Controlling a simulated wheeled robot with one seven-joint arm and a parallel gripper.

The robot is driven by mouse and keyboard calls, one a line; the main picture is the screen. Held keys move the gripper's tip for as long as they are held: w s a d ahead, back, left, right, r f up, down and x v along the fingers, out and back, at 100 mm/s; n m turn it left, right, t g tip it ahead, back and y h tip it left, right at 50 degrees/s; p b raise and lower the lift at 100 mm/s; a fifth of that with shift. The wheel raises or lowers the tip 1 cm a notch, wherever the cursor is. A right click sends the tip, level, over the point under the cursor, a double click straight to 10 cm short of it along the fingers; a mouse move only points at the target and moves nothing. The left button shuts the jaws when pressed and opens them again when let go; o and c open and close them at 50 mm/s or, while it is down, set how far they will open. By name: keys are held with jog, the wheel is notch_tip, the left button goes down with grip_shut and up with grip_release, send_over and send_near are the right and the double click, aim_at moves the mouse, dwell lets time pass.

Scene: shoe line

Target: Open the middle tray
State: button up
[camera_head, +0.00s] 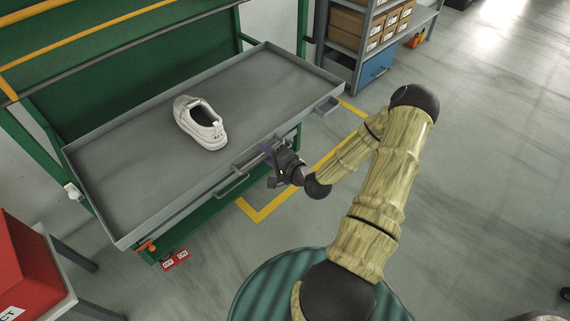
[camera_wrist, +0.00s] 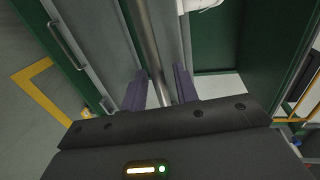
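A wide grey tray (camera_head: 120,160) sits in a green frame, with a white shoe (camera_head: 201,122) on it. In the wrist view, a round metal bar (camera_wrist: 151,45) runs between the two purple fingers of my gripper (camera_wrist: 160,85). The fingers look apart, with a narrow gap beside the bar. Another handle (camera_wrist: 66,46) shows at the left there. Which level each handle belongs to is not clear.
A red box (camera_head: 30,270) stands at the lower left. A grey shelf with cardboard boxes (camera_head: 346,22) and a blue bin (camera_head: 376,68) stands at the back right. Yellow floor tape (camera_head: 264,210) runs below the tray. The floor on the right is free.

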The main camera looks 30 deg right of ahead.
jog(key=p+v, duration=0.3)
jog(key=v, duration=1.4)
jog(key=shift+s+f, duration=0.1)
jog(key=s+a+r+n+g+h, duration=0.3)
jog(key=a+r+n+g+h, duration=0.2)
jog(key=a+r+n+g, duration=0.85)
notch_tip(320, 180, up, 16)
jog(key=t+p, duration=0.1)
jog(key=p, duration=1.3)
jog(key=shift+w+a+n, duration=0.15)
jog(key=shift+w+n, duration=0.05)
jog(key=shift+n, duration=0.25)
